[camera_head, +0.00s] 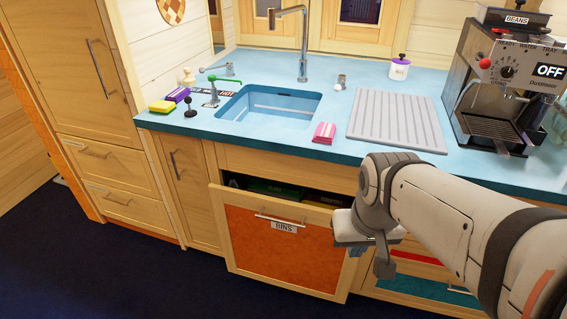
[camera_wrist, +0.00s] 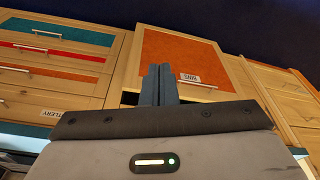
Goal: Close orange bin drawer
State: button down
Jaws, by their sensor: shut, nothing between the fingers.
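The orange bin drawer (camera_head: 250,248) sits under the sink and stands partly open. Its wood-framed orange front carries a "BINS" label and a metal bar handle (camera_head: 276,221). A dark gap with bin tops (camera_head: 277,190) shows behind its upper edge. The drawer front also shows upside down in the wrist view (camera_wrist: 180,50). My gripper (camera_wrist: 158,72) is shut and empty, its fingers together and overlapping the drawer front in that view; I cannot tell if they touch it. In the head view my wrist is at the drawer's right end and the fingertips are not clear.
The blue counter (camera_head: 300,146) with sink (camera_head: 268,105) runs above the drawer. A pink cloth (camera_head: 324,133), drying mat (camera_head: 397,119) and coffee machine (camera_head: 500,85) stand on it. Red and teal drawers (camera_head: 430,285) lie to the right. Dark floor (camera_head: 150,270) is clear at left.

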jog(key=w+f+n+t+y+b, duration=0.1)
jog(key=w+f+n+t, duration=0.5)
jog(key=w+f+n, duration=0.95)
jog(key=a+f+n+t+y+b, duration=0.2)
jog(key=a+f+n+t+y, duration=0.5)
jog(key=f, duration=0.6)
jog(key=b+x, duration=0.8)
jog(key=b, duration=0.3)
jog(key=shift+f+m+h+b, duration=0.35)
jog(key=shift+f+h+b, duration=0.05)
jog(key=shift+b, duration=1.1)
